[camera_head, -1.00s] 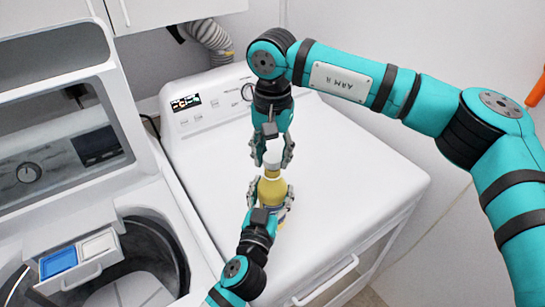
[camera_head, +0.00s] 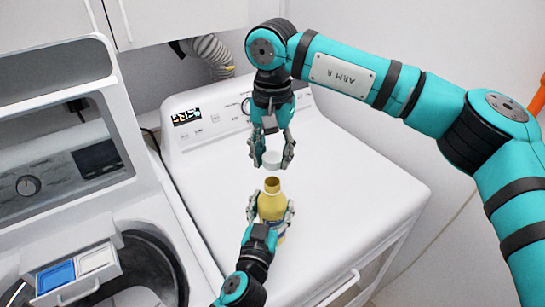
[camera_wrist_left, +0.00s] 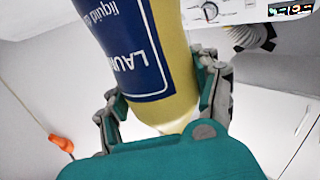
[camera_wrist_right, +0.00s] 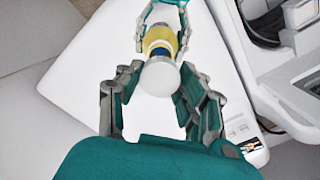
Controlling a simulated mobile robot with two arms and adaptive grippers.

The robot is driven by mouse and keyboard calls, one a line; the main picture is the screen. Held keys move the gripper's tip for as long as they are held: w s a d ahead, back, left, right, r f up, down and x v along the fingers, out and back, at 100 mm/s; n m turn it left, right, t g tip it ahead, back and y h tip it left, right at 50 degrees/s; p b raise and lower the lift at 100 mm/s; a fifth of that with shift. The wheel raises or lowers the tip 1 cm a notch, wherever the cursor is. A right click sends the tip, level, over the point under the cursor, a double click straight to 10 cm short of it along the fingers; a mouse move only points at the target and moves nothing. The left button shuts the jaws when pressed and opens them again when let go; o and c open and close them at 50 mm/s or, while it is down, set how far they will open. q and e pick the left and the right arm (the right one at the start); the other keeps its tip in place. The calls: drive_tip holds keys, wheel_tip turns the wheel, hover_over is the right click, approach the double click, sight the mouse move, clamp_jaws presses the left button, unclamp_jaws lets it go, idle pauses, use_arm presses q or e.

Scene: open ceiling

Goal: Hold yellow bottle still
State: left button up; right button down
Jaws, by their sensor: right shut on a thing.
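In the right wrist view the cap (camera_wrist_right: 160,77) covers part of the bottle.
The white machine (camera_head: 350,190) has clear room on its top to the right. An open washer (camera_head: 150,262) with a blue-and-white drawer (camera_head: 78,272) stands at the left. A grey hose (camera_head: 212,55) and cabinets (camera_head: 180,18) are behind.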

use_arm(q)
drive_tip(key=o, duration=0.5)
